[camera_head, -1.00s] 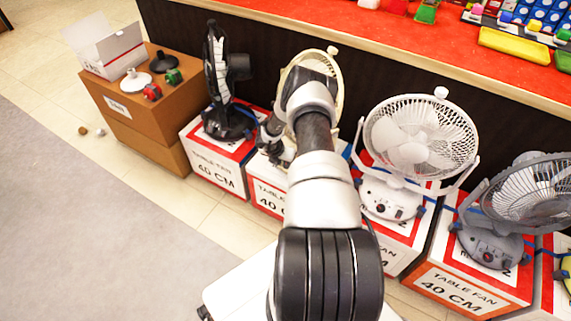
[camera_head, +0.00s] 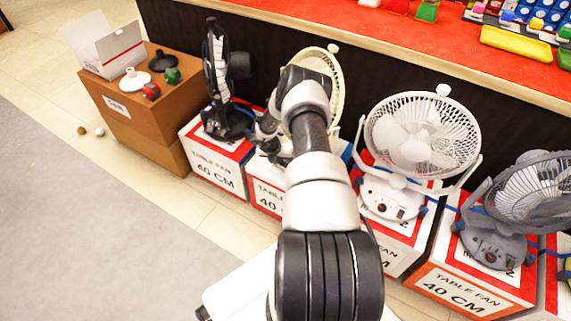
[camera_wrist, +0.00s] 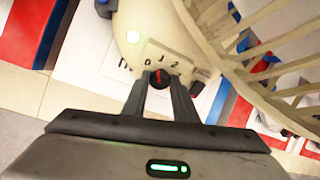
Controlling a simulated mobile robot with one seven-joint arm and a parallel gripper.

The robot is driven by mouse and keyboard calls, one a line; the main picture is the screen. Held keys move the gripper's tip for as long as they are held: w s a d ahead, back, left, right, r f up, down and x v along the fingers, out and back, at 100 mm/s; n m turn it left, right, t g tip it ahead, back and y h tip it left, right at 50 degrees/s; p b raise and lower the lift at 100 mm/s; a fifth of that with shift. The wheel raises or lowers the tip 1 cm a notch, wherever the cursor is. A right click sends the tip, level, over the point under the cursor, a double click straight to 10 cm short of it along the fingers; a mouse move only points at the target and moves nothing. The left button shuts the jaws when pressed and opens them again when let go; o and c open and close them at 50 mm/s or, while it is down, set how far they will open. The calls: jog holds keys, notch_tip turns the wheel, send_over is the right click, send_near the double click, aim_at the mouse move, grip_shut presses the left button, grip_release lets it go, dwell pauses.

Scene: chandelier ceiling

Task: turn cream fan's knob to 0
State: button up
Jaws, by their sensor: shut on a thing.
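The cream fan (camera_head: 331,68) stands behind my arm in the head view, and its base and knob are hidden there. In the wrist view its cream guard (camera_wrist: 245,70) crosses the upper right, and its base (camera_wrist: 150,22) is at the top. The dark knob (camera_wrist: 159,77) with a red mark sits below the printed 0, 1 and 2. The mark's exact direction is too small to tell. My gripper (camera_wrist: 160,86) has a finger on either side of the knob and is shut on it.
A black fan (camera_head: 217,90) stands left of the cream fan. A white fan (camera_head: 415,140) and a grey fan (camera_head: 490,245) stand to the right. All are on fan boxes along the dark counter (camera_head: 390,75). Open grey floor (camera_head: 90,230) lies at the left.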

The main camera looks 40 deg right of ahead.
jog(key=n, duration=0.3)
jog(key=shift+w+a+g+h+b, duration=0.1)
jog(key=shift+w+g+h+b, duration=0.05)
jog(key=shift+g+h+b, duration=0.2)
jog(key=shift+a+f+n+g+h, duration=0.1)
jog(key=shift+n+g+h, duration=0.3)
jog(key=shift+n, duration=1.1)
jog(key=shift+h, duration=0.25)
jog(key=o, duration=1)
jog(key=shift+o, duration=0.2)
jog(key=p+v, duration=0.5)
jog(key=v, duration=1.2)
jog(key=shift+r, duration=0.25)
